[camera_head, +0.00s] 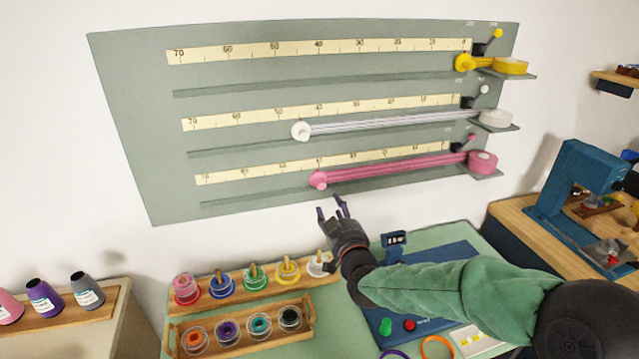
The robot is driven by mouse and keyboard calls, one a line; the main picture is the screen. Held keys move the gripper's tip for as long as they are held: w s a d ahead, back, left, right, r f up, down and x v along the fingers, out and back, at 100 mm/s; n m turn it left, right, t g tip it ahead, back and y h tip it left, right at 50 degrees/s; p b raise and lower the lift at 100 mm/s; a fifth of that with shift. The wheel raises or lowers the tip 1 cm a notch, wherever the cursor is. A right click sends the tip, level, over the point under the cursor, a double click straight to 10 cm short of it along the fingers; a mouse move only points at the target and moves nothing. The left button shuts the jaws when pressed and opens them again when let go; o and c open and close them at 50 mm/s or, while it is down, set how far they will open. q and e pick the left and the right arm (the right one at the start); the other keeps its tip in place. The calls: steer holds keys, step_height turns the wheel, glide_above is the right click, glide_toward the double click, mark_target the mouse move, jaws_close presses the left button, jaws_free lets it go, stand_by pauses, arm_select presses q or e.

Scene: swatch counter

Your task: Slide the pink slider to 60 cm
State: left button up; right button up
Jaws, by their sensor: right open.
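The pink slider (318,180) is a round pink knob on the lowest rail of the grey wall panel (135,120). It stands near the 40 mark of the lowest scale (240,173), as far as the small print shows. A pink ribbon (400,167) runs from it to the pink roll (482,162) at the right. The 60 mark lies to the left of the slider. My right gripper (331,205) is open and empty, just below and slightly right of the slider, apart from it in the picture. My left gripper is not in view.
The white slider (301,131) and yellow slider (465,62) are on the rails above. Below are a spool rack (240,289), a wooden tray (245,328) of spools and a blue mat (455,258). The rail left of the pink slider is clear.

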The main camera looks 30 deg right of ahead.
mark_target(321, 186)
steer(key=b+x, duration=0.2)
steer(key=x, duration=0.8)
jaws_close()
